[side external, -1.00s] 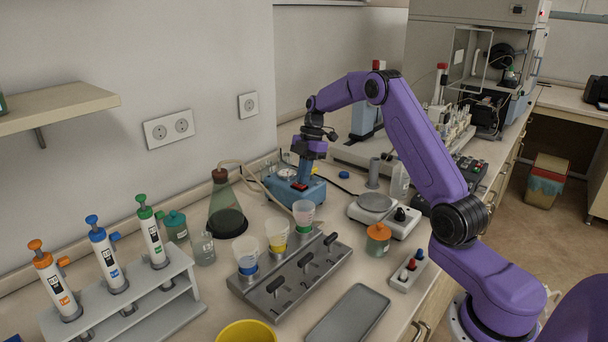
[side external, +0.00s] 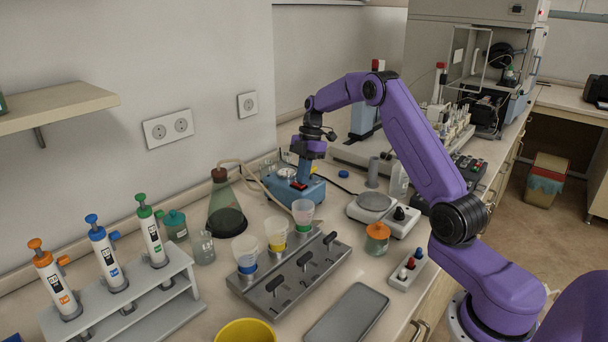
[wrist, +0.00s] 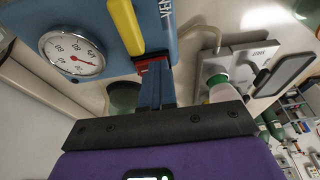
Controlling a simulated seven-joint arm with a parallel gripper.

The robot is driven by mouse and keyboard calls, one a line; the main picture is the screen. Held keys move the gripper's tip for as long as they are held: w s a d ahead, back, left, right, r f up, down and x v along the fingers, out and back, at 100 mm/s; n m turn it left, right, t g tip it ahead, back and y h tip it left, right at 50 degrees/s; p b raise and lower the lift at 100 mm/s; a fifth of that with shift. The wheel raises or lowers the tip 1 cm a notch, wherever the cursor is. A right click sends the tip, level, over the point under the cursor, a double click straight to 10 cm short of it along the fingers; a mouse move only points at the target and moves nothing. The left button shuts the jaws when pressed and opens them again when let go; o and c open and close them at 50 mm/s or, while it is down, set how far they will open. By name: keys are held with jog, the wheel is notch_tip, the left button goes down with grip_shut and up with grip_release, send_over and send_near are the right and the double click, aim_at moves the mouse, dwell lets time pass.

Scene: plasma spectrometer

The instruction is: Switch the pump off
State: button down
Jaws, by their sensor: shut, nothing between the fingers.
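The pump (side external: 312,194) is a blue box on the bench by the wall. It has a round white dial gauge (wrist: 75,52), a yellow lever (wrist: 126,25) and a red rocker switch (wrist: 152,65). The red switch also shows in the side view (side external: 297,186). My gripper (side external: 301,181) points down at the switch with its blue fingers together and nothing held. In the wrist view the fingertips (wrist: 154,76) overlap the switch's near edge. I cannot tell whether they touch it, and the switch's position is partly hidden.
A conical flask (side external: 226,205) with a hose stands left of the pump. A rack with several cups (side external: 290,280) is in front. A balance (side external: 385,212) stands to the right, with an orange-lidded jar (side external: 377,238) nearby. A hose (wrist: 205,38) runs beside the pump.

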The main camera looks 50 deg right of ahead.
jog(key=shift+w+a+f, duration=0.2)
jog(key=shift+w+f, duration=0.15)
jog(key=shift+w, duration=0.05)
jog(key=shift+r, duration=0.1)
jog(key=shift+w+r, duration=0.1)
jog(key=shift+r, duration=0.15)
jog(key=v, duration=1.4)
jog(key=shift+s+a, duration=0.25)
jog(key=shift+s, duration=0.05)
jog(key=shift+r, duration=0.1)
jog(key=shift+s+a+r, duration=0.15)
jog(key=shift+s+a, duration=0.05)
jog(key=shift+s, duration=0.1)
